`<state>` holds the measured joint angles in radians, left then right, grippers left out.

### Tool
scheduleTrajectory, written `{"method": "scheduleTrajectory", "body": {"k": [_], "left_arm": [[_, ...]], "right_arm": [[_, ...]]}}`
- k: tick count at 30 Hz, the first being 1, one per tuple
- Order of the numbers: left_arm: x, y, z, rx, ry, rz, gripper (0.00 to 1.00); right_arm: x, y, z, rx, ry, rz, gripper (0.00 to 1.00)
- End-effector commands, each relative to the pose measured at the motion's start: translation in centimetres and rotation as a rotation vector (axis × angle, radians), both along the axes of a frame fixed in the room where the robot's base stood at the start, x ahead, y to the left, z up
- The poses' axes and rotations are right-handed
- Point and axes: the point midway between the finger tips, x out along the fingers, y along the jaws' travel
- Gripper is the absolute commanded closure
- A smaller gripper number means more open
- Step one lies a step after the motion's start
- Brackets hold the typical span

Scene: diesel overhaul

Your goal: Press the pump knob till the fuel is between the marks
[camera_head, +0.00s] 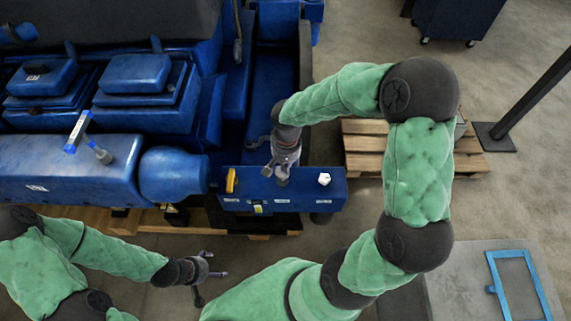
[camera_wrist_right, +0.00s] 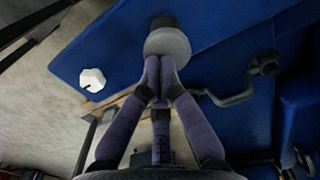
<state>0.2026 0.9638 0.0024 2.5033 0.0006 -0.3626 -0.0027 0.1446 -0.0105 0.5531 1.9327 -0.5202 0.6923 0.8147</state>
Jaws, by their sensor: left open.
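The pump knob (camera_wrist_right: 168,43) is a grey round cap on a dark stem on the blue panel box (camera_head: 235,188). In the head view it is mostly hidden by my right gripper (camera_head: 282,175). In the right wrist view the purple fingers of my right gripper (camera_wrist_right: 158,66) are together, their tips at the near edge of the knob; I cannot tell whether they press it. A small yellow-and-white patch (camera_head: 257,208) is on the front of the box; fuel level and marks cannot be read. My left gripper (camera_head: 205,276) is open and empty, over the floor.
A yellow handle (camera_head: 230,180) and a white knob (camera_head: 324,179) are on the box; the white knob (camera_wrist_right: 92,80) also shows in the wrist view. The blue engine (camera_head: 70,165) fills the left. A wooden pallet (camera_head: 365,148) is behind my right arm.

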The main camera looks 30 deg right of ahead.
Motion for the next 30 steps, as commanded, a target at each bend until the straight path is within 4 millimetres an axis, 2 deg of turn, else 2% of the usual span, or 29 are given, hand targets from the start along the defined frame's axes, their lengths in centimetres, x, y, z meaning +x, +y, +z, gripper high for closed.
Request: {"method": "scheduleTrajectory", "body": {"k": [5,14,26,30], "left_arm": [[0.0,0.0,-0.8,0.0,0.0,0.0,0.17],[0.0,0.0,-3.3,0.0,0.0,0.0,0.17],[0.0,0.0,-3.2,0.0,0.0,0.0,0.17],[0.0,0.0,-2.6,0.0,0.0,0.0,0.17]], "right_arm": [[0.0,0.0,-0.9,0.0,0.0,0.0,1.0],[0.0,0.0,-3.7,0.0,0.0,0.0,1.0],[-0.1,0.0,-3.7,0.001,0.003,0.001,1.0],[0.1,-0.1,-3.0,0.001,0.003,0.001,1.0]]}}
